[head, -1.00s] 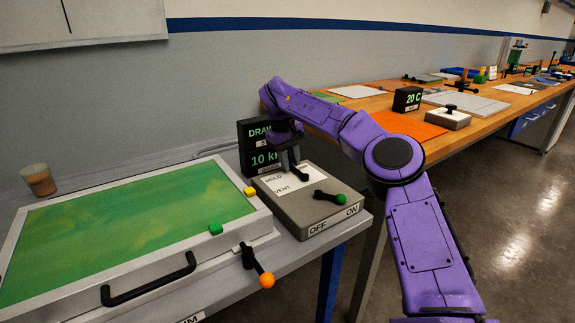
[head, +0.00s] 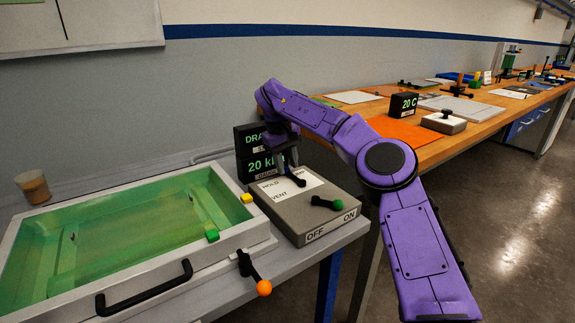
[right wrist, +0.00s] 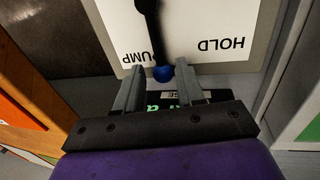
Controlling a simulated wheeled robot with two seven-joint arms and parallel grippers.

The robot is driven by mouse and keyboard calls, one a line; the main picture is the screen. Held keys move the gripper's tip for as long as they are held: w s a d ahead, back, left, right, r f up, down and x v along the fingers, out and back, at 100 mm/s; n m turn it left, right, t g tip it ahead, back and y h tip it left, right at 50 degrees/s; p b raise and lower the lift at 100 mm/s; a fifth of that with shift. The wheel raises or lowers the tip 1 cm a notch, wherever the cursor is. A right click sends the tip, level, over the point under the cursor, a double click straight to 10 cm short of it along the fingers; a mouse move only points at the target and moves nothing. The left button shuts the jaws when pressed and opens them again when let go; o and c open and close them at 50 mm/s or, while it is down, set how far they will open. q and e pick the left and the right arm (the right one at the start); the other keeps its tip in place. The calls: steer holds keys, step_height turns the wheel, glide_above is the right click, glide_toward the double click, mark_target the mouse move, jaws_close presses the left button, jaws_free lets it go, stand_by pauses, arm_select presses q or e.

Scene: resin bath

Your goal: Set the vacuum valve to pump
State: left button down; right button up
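The vacuum valve is on a grey control box (head: 345,190) with a white label plate marked HOLD, VENT and PUMP. In the right wrist view its black lever with a blue ball knob (right wrist: 162,73) points close beside the word PUMP (right wrist: 140,57), with HOLD (right wrist: 220,45) further right. My right gripper (head: 291,180) is over the plate in the head view. In the right wrist view its two fingers (right wrist: 160,82) stand apart on either side of the knob, with gaps. The gripper hides the knob and PUMP in the head view. My left gripper is out of view.
A dark display (head: 262,164) behind the box reads about 20. A green-handled OFF/ON lever (head: 328,202) is at the box's front right. The framed green bath (head: 225,237) is to the left, with an orange-knobbed lever (head: 254,272) at its front. An orange mat (head: 412,132) lies on the wooden bench.

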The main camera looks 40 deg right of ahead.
step_height(320, 180, up, 9)
steer(key=a+p, duration=0.1)
steer(key=p, duration=0.1)
steer(key=shift+a+r+p, duration=0.15)
steer(key=shift+a+p, duration=0.2)
steer(key=shift+a, duration=0.05)
steer(key=shift+w, duration=0.1)
